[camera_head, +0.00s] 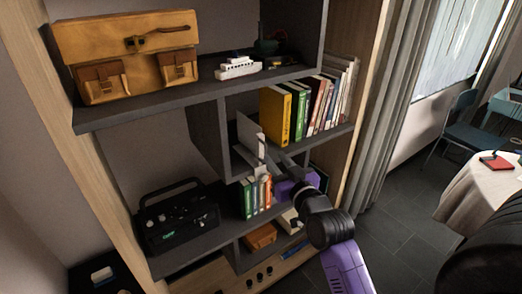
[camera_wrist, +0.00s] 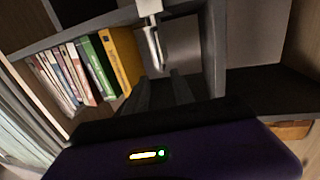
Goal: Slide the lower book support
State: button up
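A light grey, plate-like book support (camera_head: 250,135) stands left of the yellow book at the middle shelf in the head view. In the wrist view a narrow pale metal piece (camera_wrist: 152,40), probably the same support seen nearly edge-on, lies beyond my fingertips. My gripper (camera_head: 268,160) reaches in from the lower right, close in front of the support. In the wrist view its two dark fingers (camera_wrist: 162,85) are apart with nothing visible between them. I cannot tell if a finger touches the support. No separate support is clear by the lower books (camera_head: 257,195), partly hidden by my gripper.
A row of books (camera_head: 305,107), yellow at its left end, stands on the middle right shelf. A tan bag (camera_head: 130,50) and toy ship (camera_head: 238,68) sit on the upper shelf. A black radio (camera_head: 180,217) stands lower left. Shelf boards and a vertical divider (camera_head: 207,135) bound the space.

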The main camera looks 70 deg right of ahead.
aim_at(266, 147)
jog(key=p+x, duration=0.1)
jog(key=x, duration=0.6)
jog(key=shift+w+d+p, duration=0.2)
jog(key=shift+w+p, duration=0.1)
jog(key=shift+p, duration=0.05)
grip_shut()
dwell(1.1)
